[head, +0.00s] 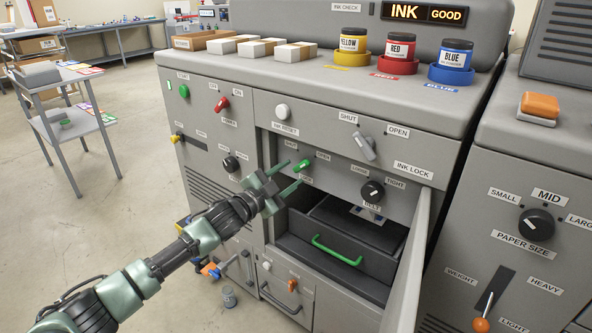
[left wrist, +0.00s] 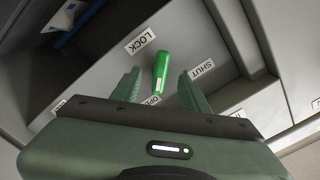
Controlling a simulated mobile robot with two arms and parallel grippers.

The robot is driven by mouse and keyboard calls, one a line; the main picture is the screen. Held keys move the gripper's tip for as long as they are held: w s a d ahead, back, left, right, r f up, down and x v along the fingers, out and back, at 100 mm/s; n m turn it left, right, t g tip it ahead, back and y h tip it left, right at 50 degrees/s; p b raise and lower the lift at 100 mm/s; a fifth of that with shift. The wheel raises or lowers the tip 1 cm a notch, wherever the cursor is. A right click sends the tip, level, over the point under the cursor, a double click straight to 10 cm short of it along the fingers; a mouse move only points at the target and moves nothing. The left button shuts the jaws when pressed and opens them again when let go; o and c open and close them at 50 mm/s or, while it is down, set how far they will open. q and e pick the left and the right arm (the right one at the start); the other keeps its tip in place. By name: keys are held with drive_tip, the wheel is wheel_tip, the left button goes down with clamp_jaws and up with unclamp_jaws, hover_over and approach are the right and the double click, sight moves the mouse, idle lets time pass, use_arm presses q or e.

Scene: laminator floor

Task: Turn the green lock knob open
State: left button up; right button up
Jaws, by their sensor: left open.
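The green lock knob (head: 303,165) is on the grey panel above the open drawer bay. In the left wrist view the knob (left wrist: 162,68) is a long green handle among labels reading LOCK, SHUT and OPEN. Its lower end lies close to the OPEN label, which is partly hidden by my gripper. My left gripper (head: 287,177) is open in front of the panel, close to the knob. In the left wrist view its two green fingers (left wrist: 160,90) stand either side of the knob's lower end. I cannot tell whether they touch it. My right gripper is out of view.
Below the knob is a dark drawer (head: 330,262) with a green handle. An open door (head: 418,262) swings out on the right. A black knob (head: 372,191) and the grey ink lock lever (head: 364,146) are nearby. Ink jars (head: 400,50) stand on top.

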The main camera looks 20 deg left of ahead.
use_arm(q)
drive_tip(key=shift+v, duration=1.85)
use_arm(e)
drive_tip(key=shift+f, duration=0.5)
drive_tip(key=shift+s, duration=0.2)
